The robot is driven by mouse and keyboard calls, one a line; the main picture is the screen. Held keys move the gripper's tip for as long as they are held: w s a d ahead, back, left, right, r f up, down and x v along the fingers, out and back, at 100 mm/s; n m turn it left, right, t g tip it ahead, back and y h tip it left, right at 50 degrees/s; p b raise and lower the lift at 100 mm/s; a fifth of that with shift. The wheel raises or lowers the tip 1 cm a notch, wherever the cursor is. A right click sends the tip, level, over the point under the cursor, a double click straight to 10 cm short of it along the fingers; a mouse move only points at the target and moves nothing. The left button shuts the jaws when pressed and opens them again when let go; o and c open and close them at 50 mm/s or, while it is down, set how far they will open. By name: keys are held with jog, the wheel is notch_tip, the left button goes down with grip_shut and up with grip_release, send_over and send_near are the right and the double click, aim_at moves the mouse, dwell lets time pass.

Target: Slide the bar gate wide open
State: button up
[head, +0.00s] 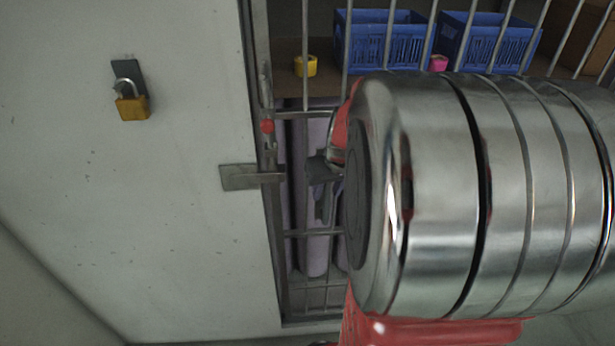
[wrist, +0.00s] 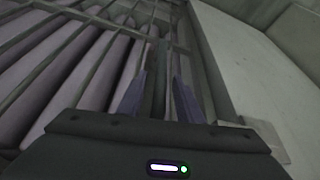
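The bar gate (head: 286,234) is a grid of grey metal bars. It stands beside a pale wall panel in the head view, with its left upright close to the panel edge. A bolt with a red knob (head: 267,126) is on that side, above a metal plate (head: 250,177) at the panel edge. My gripper (head: 320,186) is at the gate's left part, partly hidden by my arm. In the wrist view, the fingers of my gripper (wrist: 159,98) are apart, with a dark grey upright strip showing between them. I cannot tell whether they touch it. The gate's bars (wrist: 85,68) run to the left there.
A yellow padlock (head: 132,107) hangs on a dark bracket on the panel. Behind the bars are blue crates (head: 380,42), a yellow roll (head: 306,66) and a pink roll (head: 438,63) on a shelf. Pale purple rolls (head: 312,245) stand below. My arm hides the gate's right part.

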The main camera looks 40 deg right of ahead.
jog(key=shift+c, duration=0.6)
grip_shut()
